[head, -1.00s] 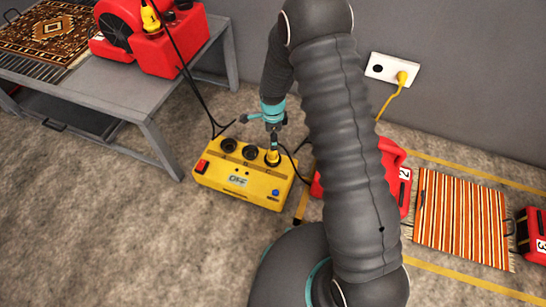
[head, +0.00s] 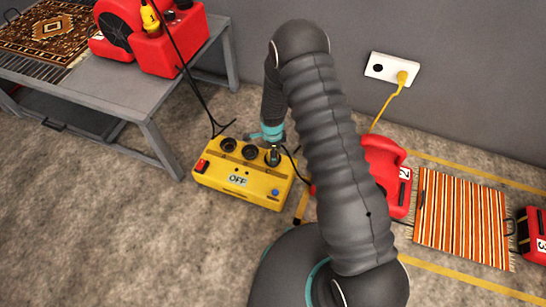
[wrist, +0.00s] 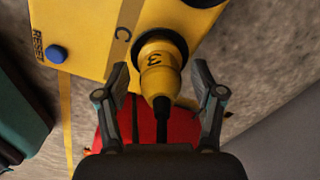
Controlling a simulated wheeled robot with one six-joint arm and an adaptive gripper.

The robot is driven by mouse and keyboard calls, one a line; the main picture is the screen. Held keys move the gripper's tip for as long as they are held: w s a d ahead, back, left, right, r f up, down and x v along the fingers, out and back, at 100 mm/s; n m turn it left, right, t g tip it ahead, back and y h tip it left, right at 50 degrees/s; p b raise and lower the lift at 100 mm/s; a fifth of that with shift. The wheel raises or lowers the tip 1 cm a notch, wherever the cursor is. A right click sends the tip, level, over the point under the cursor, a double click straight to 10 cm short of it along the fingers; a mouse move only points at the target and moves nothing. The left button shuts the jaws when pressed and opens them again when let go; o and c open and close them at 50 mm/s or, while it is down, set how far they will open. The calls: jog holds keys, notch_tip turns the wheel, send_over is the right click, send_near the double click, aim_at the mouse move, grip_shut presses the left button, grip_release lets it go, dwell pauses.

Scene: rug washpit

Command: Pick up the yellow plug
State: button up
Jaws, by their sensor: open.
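A yellow plug marked 3 (wrist: 156,75) sits in the socket by the letter C on the yellow power box (wrist: 85,30). A black cable runs from its tail toward my gripper's palm. My gripper (wrist: 160,80) is open, with one finger on each side of the plug and a visible gap at each side. In the head view my gripper (head: 273,152) is down at the right-hand socket of the yellow box (head: 240,190) and mostly hides the plug. Another yellow plug marked 1 (head: 151,22) is at the red machine on the table.
A red machine (head: 170,45) stands on the grey table (head: 130,98), with a patterned rug. A yellow plug (head: 402,77) is in the wall outlet (head: 377,68). A red unit marked 2 (head: 385,165) and a striped rug (head: 460,215) lie right. Floor left of the box is clear.

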jog(key=shift+c, duration=0.3)
jog(key=c, duration=1.2)
grip_shut()
jog(key=shift+r, duration=0.15)
